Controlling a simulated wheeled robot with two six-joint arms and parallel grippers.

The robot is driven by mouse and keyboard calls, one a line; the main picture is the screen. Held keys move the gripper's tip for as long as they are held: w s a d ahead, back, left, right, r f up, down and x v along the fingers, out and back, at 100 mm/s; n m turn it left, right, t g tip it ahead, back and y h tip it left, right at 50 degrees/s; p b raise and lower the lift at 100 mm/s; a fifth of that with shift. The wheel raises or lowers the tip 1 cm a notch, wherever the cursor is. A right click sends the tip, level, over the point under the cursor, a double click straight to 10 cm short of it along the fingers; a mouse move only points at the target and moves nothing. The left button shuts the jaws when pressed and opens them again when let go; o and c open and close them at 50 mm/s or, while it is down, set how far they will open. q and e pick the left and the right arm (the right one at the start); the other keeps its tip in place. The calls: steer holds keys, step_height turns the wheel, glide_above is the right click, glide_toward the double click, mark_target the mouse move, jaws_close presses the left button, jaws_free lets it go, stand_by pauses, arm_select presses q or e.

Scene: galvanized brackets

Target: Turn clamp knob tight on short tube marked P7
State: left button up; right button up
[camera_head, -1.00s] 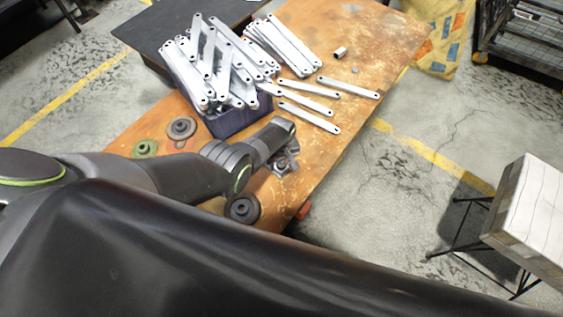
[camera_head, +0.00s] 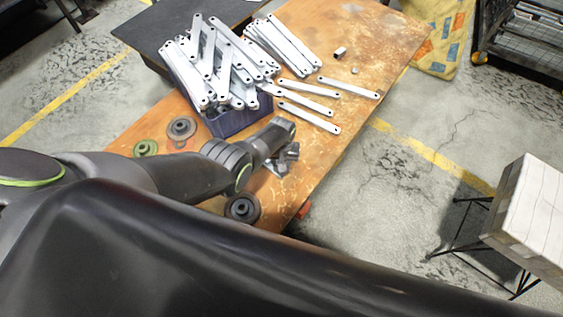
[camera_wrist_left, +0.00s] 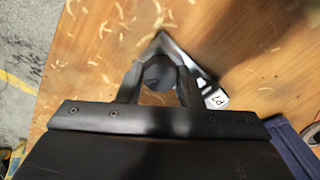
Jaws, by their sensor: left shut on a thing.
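My left gripper (camera_head: 285,157) is low over the bench near its right edge. In the left wrist view my left gripper (camera_wrist_left: 160,85) has its fingers shut on a dark round knob (camera_wrist_left: 159,72). A bright metal piece (camera_wrist_left: 190,57) lies just beyond the knob, partly hidden by it and a finger. A white label (camera_wrist_left: 216,98) with dark marks, perhaps P7, shows right of the fingers. The short tube cannot be made out clearly. My right gripper is not in view.
A dark blue crate (camera_head: 230,126) heaped with galvanized brackets (camera_head: 212,62) stands behind my left gripper. Loose brackets (camera_head: 309,118) lie to its right. Dark round flanges (camera_head: 182,127) and a green one (camera_head: 146,147) lie left.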

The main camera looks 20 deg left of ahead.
arm_select(q)
steer(key=m, duration=0.5)
steer(key=shift+m, duration=0.3)
steer(key=m, duration=0.5)
steer(key=o, duration=0.8)
steer(key=shift+m, duration=0.5)
steer(key=shift+o, duration=0.2)
step_height(320, 180, up, 6)
steer(key=p, duration=0.6)
steer(key=shift+r, duration=0.15)
steer(key=shift+s+f, duration=0.1)
steer(key=shift+f, duration=0.1)
